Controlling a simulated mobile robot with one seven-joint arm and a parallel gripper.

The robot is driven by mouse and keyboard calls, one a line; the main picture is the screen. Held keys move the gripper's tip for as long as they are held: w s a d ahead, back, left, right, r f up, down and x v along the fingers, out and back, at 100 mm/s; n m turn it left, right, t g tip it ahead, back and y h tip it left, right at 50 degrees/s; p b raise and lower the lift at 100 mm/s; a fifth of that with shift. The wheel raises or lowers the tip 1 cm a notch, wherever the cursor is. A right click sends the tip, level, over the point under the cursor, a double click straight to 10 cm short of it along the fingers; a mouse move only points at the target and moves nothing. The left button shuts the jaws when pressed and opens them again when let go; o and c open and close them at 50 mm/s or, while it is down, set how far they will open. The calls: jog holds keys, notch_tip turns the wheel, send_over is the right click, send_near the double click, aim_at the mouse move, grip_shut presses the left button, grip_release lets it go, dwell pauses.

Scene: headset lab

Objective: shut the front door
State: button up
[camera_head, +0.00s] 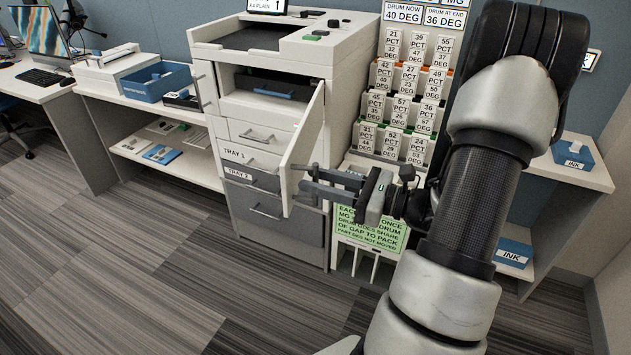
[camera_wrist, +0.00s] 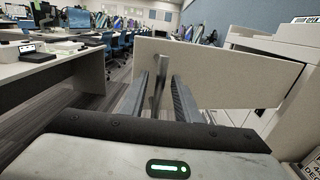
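The printer (camera_head: 272,45) stands in the middle of the head view. Its pale front door (camera_head: 303,150) is swung wide open toward me, showing a front compartment with a dark unit (camera_head: 273,85) inside. In the wrist view the door's panel (camera_wrist: 225,75) spans the centre and right. My gripper (camera_head: 318,181) is at the door's free edge, pointing left. Its fingers (camera_wrist: 158,88) are apart, with the upright grey door handle (camera_wrist: 159,78) between them. A gap seems to show on each side of the handle. Contact with the door is unclear.
Printer drawers (camera_head: 262,205) lie below the compartment. A card rack (camera_head: 403,95) and a green notice (camera_head: 370,228) are close on the right. A side shelf with a blue bin (camera_head: 157,82) is to the left. The carpet (camera_head: 120,270) in front is clear.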

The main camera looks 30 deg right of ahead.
jog(key=shift+w+a, duration=0.25)
jog(key=shift+w, duration=0.05)
grip_shut()
